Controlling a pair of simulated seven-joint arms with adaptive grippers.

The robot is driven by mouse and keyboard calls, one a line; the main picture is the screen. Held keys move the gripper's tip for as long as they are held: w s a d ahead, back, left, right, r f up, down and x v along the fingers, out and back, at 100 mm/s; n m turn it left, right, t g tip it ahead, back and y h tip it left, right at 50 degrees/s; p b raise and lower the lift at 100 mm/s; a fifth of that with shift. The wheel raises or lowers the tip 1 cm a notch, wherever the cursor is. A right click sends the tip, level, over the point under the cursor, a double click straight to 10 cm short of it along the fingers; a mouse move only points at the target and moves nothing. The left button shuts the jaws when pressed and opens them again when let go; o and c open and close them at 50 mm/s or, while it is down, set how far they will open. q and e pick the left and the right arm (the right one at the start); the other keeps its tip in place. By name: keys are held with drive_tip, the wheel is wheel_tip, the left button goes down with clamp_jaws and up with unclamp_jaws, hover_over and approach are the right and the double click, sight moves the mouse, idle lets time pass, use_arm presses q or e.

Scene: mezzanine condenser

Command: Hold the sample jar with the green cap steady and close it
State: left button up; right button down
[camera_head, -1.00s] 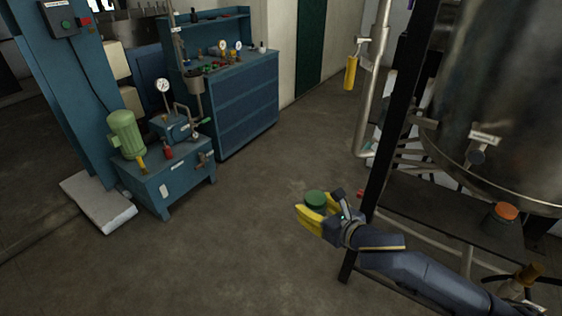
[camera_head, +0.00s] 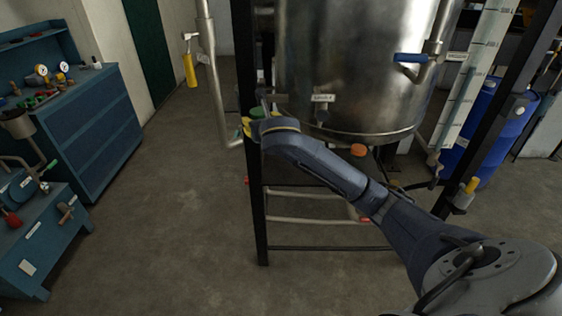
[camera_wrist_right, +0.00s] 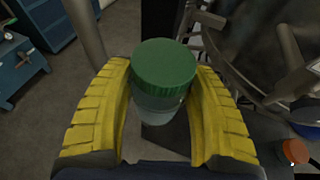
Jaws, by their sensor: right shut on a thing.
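The sample jar (camera_wrist_right: 158,110) has a clear, pale body and a green cap (camera_wrist_right: 165,66) on its top. In the right wrist view it stands between the two yellow fingers of my right gripper, which is shut on it. In the head view, my right gripper (camera_head: 250,124) is small and partly behind my own wrist, in front of the steel vessel's frame. A bit of the green cap (camera_head: 258,112) shows there; the jar's body is hidden. I cannot tell how tightly the cap sits. My left gripper is in neither current view.
A large steel vessel (camera_head: 350,70) stands in a black frame (camera_head: 257,205) close beside the gripper. An orange cap (camera_head: 358,150) sits below the vessel. A blue drum (camera_head: 485,130) is at right, a blue workbench (camera_head: 95,130) at left.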

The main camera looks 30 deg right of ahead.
drive_tip(key=w+d+r+m+h, duration=0.1)
drive_tip(key=w+d, duration=0.5)
drive_tip(key=d, duration=0.6)
drive_tip(key=shift+w+r+m+g+h, duration=0.2)
drive_tip(key=shift+r+m+g+h, duration=0.15)
drive_tip(key=shift+r, duration=0.3)
drive_tip(key=shift+a+f, duration=0.1)
wheel_tip(320, 180, down, 16)
drive_tip(key=shift+r, duration=0.2)
drive_tip(key=shift+f, duration=2.15)
drive_tip(key=shift+c, duration=2.1)
unclamp_jaws()
drive_tip(key=shift+f, duration=0.15)
